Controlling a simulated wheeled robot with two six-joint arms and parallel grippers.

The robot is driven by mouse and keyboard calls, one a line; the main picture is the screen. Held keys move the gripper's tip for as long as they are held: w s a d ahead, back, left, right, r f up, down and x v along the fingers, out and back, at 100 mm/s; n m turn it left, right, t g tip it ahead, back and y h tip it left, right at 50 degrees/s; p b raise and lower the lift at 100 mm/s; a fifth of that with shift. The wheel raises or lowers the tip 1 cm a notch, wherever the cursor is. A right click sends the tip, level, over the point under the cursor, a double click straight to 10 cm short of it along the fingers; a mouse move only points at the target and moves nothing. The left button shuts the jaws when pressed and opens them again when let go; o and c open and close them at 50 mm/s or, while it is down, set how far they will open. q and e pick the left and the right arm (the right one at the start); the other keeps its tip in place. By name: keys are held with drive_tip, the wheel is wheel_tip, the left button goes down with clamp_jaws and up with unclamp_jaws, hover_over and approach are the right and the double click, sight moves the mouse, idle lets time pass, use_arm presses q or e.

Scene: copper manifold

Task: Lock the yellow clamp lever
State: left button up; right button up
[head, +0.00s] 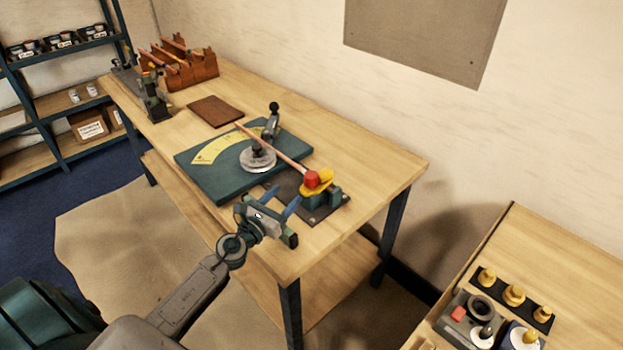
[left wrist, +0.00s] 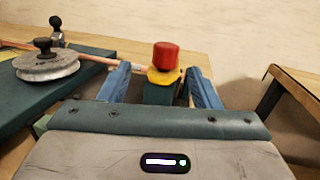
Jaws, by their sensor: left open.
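The yellow clamp lever (head: 318,186) with a red knob (head: 312,179) sits on a small green clamp block (head: 335,197) on a dark plate at the near right of the bench. A copper tube (head: 275,146) runs from the clamp back past a grey bending wheel (head: 258,158). My left gripper (head: 282,203) is open just in front of the clamp. In the left wrist view its blue fingers (left wrist: 160,92) stand apart, with the yellow lever (left wrist: 163,77) and red knob (left wrist: 166,56) seen between and beyond them. Contact cannot be told. My right gripper is out of view.
The green bending board (head: 215,185) with a yellow scale lies left of the clamp. A brown mat (head: 215,111) and a wooden rack (head: 185,72) with tubes are farther back. A second table (head: 575,270) with brass fittings stands at right. The bench's right end is clear.

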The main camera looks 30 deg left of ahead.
sight(306, 183)
use_arm(q)
drive_tip(key=w+d+m, duration=0.1)
drive_tip(key=w, duration=0.3)
drive_tip(key=w+m+h, duration=0.1)
drive_tip(key=w, duration=0.2)
drive_tip(key=w+d+f+m+g+p, duration=0.1)
drive_tip(key=w, duration=0.3)
drive_tip(key=shift+w+d+f+m+h, duration=0.1)
drive_tip(key=shift+w+d+m+h, duration=0.2)
clamp_jaws()
drive_tip(key=shift+a, duration=0.1)
